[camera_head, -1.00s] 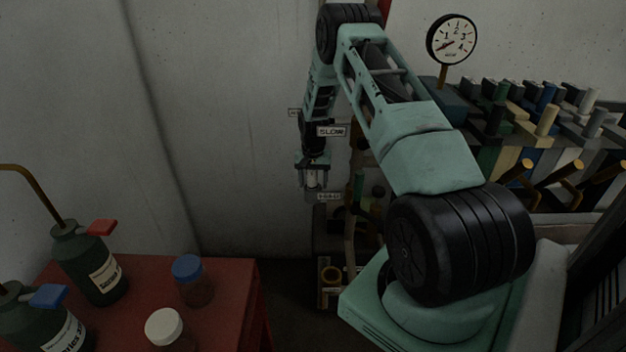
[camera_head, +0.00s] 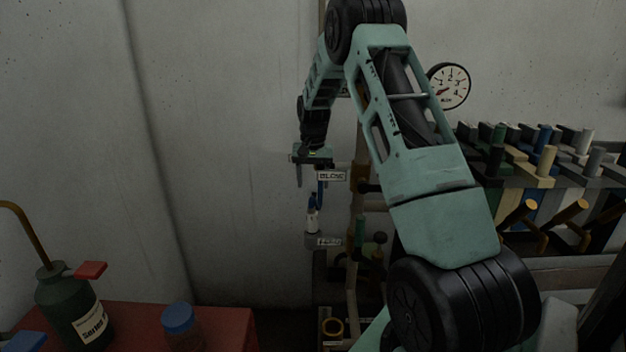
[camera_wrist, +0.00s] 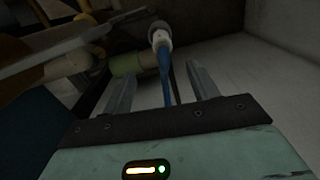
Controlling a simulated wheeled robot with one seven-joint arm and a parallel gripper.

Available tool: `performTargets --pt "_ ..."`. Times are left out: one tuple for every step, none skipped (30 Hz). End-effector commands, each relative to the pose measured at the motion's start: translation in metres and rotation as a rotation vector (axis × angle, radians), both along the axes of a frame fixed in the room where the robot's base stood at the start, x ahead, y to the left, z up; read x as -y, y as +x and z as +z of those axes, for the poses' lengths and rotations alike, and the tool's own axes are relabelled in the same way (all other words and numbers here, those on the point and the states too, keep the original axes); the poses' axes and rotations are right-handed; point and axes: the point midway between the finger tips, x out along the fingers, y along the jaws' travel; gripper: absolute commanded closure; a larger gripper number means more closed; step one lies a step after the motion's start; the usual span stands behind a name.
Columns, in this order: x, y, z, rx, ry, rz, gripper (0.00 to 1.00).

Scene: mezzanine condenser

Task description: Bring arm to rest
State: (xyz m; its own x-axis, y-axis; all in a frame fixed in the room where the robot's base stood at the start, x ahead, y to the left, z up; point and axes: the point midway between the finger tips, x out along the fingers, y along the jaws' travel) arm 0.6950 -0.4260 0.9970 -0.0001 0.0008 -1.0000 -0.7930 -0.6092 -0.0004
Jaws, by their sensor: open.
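My arm extends up and over toward the back wall. My gripper (camera_head: 311,172) points down, its fingers apart and nothing visibly held. A small blue-and-white item (camera_head: 312,214) shows just below the gripper, above a small label plate. In the wrist view, a blue shaft with a white-and-grey end (camera_wrist: 161,42) shows between and beyond the open fingers of my gripper (camera_wrist: 160,84). I cannot tell whether the fingers touch it.
A round gauge (camera_head: 448,86) and a bank of coloured levers (camera_head: 545,150) stand at right. A red table (camera_head: 225,326) at lower left holds a green bottle (camera_head: 72,310) and a blue-lidded jar (camera_head: 180,328). The wall at left is bare.

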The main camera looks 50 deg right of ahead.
Motion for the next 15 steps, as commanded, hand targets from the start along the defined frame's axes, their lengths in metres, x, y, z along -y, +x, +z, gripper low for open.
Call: performTargets --pt "-0.0001 0.0001 0.0037 0.001 -0.001 0.000 0.41" --pt "-0.0001 0.0001 0.0053 0.001 -0.001 0.000 0.41" --pt "-0.0001 0.0000 0.0067 0.001 -0.001 0.000 0.41" --pt "-0.0001 -0.0001 0.0074 0.001 -0.001 0.000 0.41" --pt "-0.0001 -0.0001 0.0078 0.000 0.000 0.000 0.41" --pt "-0.0002 -0.0001 0.0080 0.000 0.000 0.000 0.41" --pt "-0.0001 -0.0002 0.0081 0.000 0.000 0.000 0.41" --pt "-0.0002 -0.0001 0.0081 0.000 0.000 0.000 0.41" --pt "-0.0001 -0.0002 0.0080 0.000 0.000 0.000 0.41" --pt "-0.0001 -0.0002 0.0080 0.000 0.000 0.000 0.41" --pt "-0.0001 -0.0002 0.0079 0.000 0.000 0.000 0.41" --pt "0.0000 -0.0001 0.0079 0.000 0.000 0.000 0.41" --pt "0.0000 -0.0001 0.0078 0.000 0.000 0.000 0.41" --pt "0.0000 -0.0001 0.0078 0.000 0.000 0.000 0.41" --pt "0.0000 -0.0001 0.0077 0.000 0.000 0.000 0.41"
